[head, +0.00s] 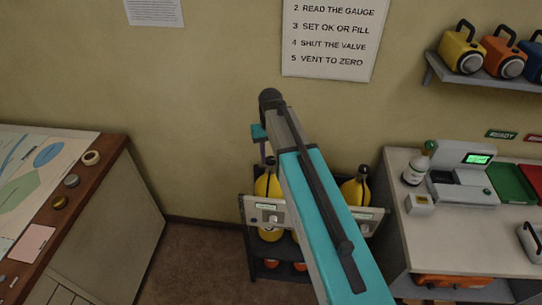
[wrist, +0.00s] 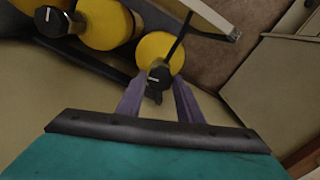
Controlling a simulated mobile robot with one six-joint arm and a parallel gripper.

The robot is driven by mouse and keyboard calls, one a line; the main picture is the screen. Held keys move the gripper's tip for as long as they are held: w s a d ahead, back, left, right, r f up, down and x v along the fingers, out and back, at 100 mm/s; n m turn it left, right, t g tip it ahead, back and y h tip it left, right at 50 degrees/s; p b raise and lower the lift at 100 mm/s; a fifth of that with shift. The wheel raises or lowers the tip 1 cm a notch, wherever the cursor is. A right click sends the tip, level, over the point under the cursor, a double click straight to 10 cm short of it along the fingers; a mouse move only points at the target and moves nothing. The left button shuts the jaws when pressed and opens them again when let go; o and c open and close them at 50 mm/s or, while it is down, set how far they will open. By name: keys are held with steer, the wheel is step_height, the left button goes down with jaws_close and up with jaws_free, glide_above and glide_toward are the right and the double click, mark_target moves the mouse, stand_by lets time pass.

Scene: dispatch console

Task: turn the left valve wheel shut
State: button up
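My gripper (head: 264,152) points down over the top of the left cylinder, with my teal arm passing in front and hiding part of the rack. In the wrist view, the black left valve wheel (wrist: 158,78) with a pale mark shows between and just beyond the purple fingertips. My gripper in the wrist view (wrist: 160,84) has its fingers apart. I cannot tell whether they touch the wheel.
A pale panel (head: 268,217) crosses the rack's front below the wheels. Another black wheel (wrist: 50,20) shows at the wrist view's upper left. A map desk (head: 112,195) stands left and a counter (head: 455,235) right. Bare floor (head: 200,250) lies left of the rack.

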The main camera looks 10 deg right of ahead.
steer(key=c, duration=0.5)
steer(key=shift+m, duration=0.4)
steer(key=m+b, duration=0.2)
steer(key=m, duration=0.1)
steer(key=m+b, duration=0.1)
steer(key=m, duration=0.4)
steer(key=shift+m+b, duration=0.4)
steer(key=m+b, duration=0.1)
steer(key=m, duration=0.9)
steer(key=shift+b, duration=0.4)
steer(key=shift+m, duration=0.3)
